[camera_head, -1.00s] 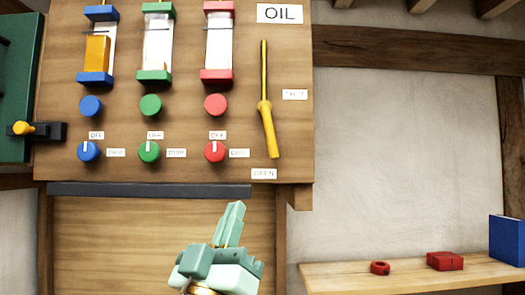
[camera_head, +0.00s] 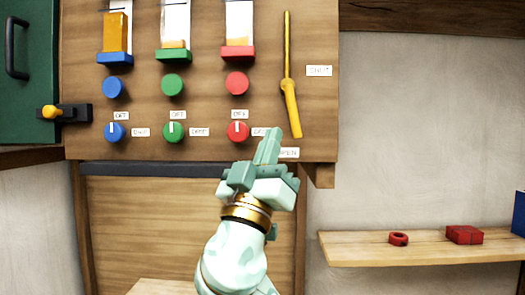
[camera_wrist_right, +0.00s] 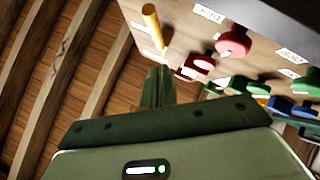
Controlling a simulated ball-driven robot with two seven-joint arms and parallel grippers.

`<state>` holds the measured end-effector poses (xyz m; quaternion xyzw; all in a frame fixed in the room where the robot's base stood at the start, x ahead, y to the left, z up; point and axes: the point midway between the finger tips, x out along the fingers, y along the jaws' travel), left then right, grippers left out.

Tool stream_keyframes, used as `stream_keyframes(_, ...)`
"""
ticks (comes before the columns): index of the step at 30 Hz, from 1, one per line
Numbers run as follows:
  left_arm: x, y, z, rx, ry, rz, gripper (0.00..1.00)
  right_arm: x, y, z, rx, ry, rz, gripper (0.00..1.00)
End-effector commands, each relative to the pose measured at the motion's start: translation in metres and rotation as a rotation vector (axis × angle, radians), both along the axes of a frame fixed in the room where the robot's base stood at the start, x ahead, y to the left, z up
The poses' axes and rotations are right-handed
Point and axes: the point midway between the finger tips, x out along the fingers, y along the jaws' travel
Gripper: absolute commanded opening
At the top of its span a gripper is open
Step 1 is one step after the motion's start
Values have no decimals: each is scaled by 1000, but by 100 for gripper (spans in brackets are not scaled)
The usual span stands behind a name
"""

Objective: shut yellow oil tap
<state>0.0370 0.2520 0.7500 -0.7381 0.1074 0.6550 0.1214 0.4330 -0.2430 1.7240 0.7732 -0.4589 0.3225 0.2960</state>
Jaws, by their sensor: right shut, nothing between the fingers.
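The yellow oil tap (camera_head: 290,98) is a lever on the right part of the wooden panel, below a yellow pipe. Its handle points down, slightly right, toward the OPEN label (camera_head: 289,153); the SHUT label (camera_head: 319,71) is to its right. My left gripper is not in view.
The panel (camera_head: 210,60) also carries blue (camera_head: 113,85), green (camera_head: 172,84) and red (camera_head: 237,83) buttons, with matching dials below; the red dial (camera_head: 237,131) is close to my right gripper. A shelf (camera_head: 420,247) at right holds a red ring (camera_head: 398,239) and a red block (camera_head: 464,234).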

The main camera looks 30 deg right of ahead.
Motion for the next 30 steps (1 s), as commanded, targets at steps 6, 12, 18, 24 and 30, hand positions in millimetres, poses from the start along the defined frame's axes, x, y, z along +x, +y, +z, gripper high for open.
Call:
stream_keyframes(6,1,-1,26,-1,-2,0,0,16,-28,20,-4,3,-3,0)
stream_keyframes(12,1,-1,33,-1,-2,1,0,23,-43,19,-2,3,-1,0)
stream_keyframes(18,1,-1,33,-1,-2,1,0,24,-46,17,0,2,1,0)
stream_keyframes(24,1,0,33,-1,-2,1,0,24,-46,17,0,2,1,0)
stream_keyframes(30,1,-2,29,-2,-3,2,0,24,-56,16,-23,14,-1,0)
